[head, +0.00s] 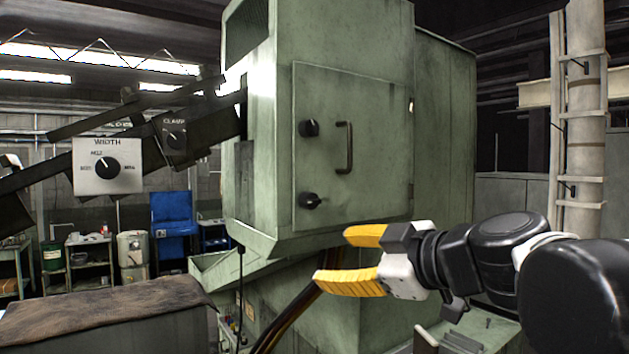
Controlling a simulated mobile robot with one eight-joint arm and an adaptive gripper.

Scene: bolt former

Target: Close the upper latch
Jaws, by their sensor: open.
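The upper latch (309,128) is a black knob near the left edge of a green cabinet door (380,110). A second black knob, the lower latch (309,200), sits below it. A dark vertical handle (345,147) is fixed to the door just right of the upper latch. The door lies flat against the cabinet front. My gripper (330,258) has yellow fingers, is open and empty, and points left. It is below and right of the upper latch, in front of the machine's lower part, apart from both latches.
A WIDTH dial panel (107,165) and a CLAMP dial (175,138) sit on a sloping dark rail at left. A brown cloth-like cover (110,308) lies at lower left. A column (582,120) stands at right. The space before the door is clear.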

